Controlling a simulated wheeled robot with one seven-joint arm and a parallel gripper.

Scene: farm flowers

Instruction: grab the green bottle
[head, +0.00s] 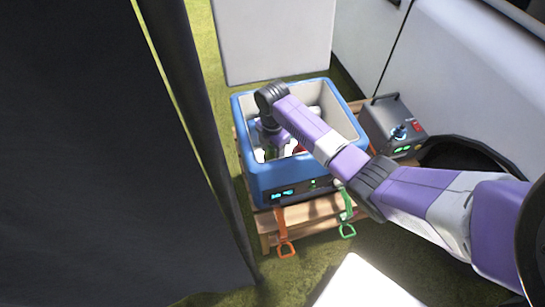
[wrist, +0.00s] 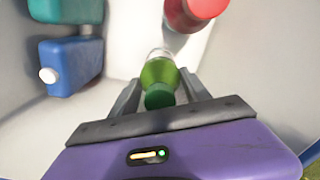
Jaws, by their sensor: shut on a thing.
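The green bottle (wrist: 160,73) is in the middle of the wrist view, between the two fingers of my gripper (wrist: 158,88), with its dark green cap towards the palm. My gripper is shut on it. In the head view my gripper (head: 270,143) reaches down inside the blue box (head: 262,183), and my arm crosses over the box's right side. The bottle is mostly hidden there behind the gripper and the box wall.
In the wrist view a red bottle (wrist: 196,12) lies beyond the green one, and a blue container (wrist: 74,66) and a teal container (wrist: 66,32) stand at left. The blue box rests on a wooden pallet (head: 308,213). A grey device (head: 393,122) stands right of it.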

